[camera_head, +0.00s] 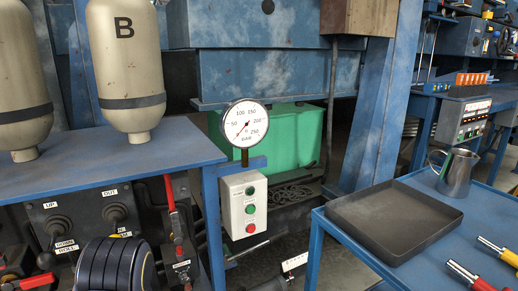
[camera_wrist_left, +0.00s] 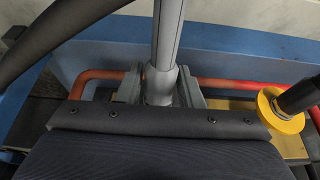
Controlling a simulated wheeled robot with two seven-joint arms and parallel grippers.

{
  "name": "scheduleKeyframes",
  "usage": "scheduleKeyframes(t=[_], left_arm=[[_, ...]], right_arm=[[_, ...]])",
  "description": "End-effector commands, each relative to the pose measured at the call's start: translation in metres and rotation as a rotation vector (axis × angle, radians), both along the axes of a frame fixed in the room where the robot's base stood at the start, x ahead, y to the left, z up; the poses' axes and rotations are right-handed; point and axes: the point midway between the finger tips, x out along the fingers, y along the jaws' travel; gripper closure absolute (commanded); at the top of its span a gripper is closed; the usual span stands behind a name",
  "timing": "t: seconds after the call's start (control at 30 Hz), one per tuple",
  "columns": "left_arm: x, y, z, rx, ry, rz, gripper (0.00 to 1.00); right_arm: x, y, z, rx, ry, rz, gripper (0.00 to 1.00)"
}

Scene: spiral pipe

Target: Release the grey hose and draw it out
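In the left wrist view a straight grey hose (camera_wrist_left: 168,35) runs down from the top edge into a wider grey collar (camera_wrist_left: 160,86). The two grey fingers of my left gripper (camera_wrist_left: 161,90) stand on either side of this collar and appear closed against it. The lower end of the hose is hidden behind my dark wrist housing. In the head view only the dark rounded part of my left arm shows at the bottom; its fingers and the grey hose cannot be made out there. My right gripper is in neither view.
An orange-red pipe (camera_wrist_left: 240,84) runs across behind the fingers. A yellow ring (camera_wrist_left: 280,110) with a black hose sits at right; another thick black hose (camera_wrist_left: 60,35) crosses upper left. The head view shows a gauge (camera_head: 245,122), a button box (camera_head: 243,204) and a dark tray (camera_head: 352,212).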

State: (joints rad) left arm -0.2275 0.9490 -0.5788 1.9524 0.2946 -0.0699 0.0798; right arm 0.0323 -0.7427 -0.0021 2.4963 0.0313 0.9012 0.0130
Motion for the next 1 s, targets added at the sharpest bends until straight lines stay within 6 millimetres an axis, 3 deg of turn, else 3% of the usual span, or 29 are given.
scheduleKeyframes(t=[0.03,0.2,1.0], left_arm=[[0.0,0.0,0.0,0.0,0.0,0.0,0.74],[0.0,0.0,0.0,0.0,0.0,0.0,0.96],[-0.024,-0.013,0.0,-0.001,0.0,0.0,0.96]], right_arm=[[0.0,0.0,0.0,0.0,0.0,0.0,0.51],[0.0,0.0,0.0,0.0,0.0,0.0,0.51],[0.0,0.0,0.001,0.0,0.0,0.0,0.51]])
